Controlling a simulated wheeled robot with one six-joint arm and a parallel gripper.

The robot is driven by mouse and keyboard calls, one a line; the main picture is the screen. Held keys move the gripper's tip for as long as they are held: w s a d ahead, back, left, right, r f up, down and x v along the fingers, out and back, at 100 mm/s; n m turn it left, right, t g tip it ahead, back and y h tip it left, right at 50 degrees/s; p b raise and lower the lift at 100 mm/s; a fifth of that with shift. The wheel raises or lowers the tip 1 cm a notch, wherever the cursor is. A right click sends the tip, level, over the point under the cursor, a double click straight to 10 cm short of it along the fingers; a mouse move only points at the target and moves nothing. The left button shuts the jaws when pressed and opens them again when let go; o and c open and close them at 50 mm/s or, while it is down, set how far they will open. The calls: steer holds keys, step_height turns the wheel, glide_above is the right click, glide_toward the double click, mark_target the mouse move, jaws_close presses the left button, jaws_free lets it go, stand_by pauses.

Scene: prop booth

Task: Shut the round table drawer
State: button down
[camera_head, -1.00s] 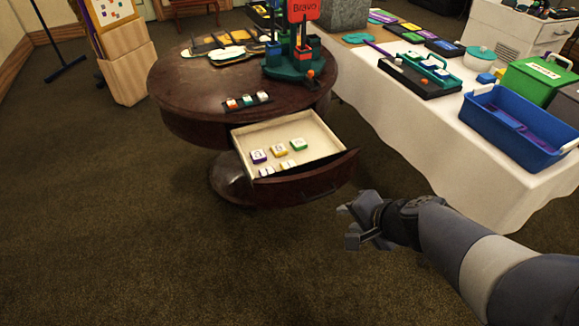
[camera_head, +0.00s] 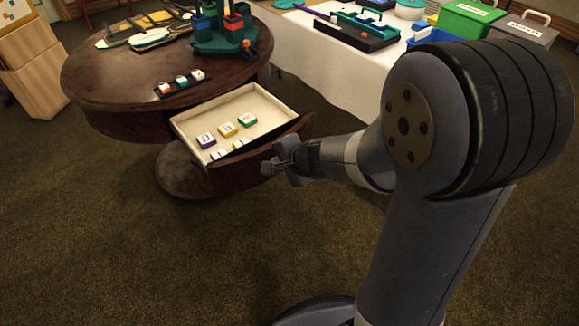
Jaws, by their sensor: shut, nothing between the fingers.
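The round table (camera_head: 110,85) is dark polished wood on a pedestal foot. Its drawer (camera_head: 252,158) is pulled out toward me, with a curved dark front and a pale lining. Inside the drawer lie several small lettered blocks, among them a purple one (camera_head: 206,140), a yellow one (camera_head: 228,130) and a green one (camera_head: 247,119). My gripper (camera_head: 270,167) is shut and empty, at the outer face of the drawer front, right of its middle. I cannot tell whether the fingertips touch the wood.
A rack with three coloured blocks (camera_head: 180,83) and a green stand (camera_head: 222,36) are on the round table. A white-clothed table (camera_head: 300,55) with boxes stands behind to the right. The carpet (camera_head: 130,250) in front is clear.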

mark_target(265, 154)
steer(key=shift+w+a+r, duration=0.1)
steer(key=shift+w+a, duration=0.35)
steer(key=shift+w, duration=0.2)
steer(key=shift+w+a+r, duration=0.1)
steer(key=shift+w+a, duration=0.3)
steer(key=shift+w, duration=0.2)
steer(key=shift+p, duration=0.3)
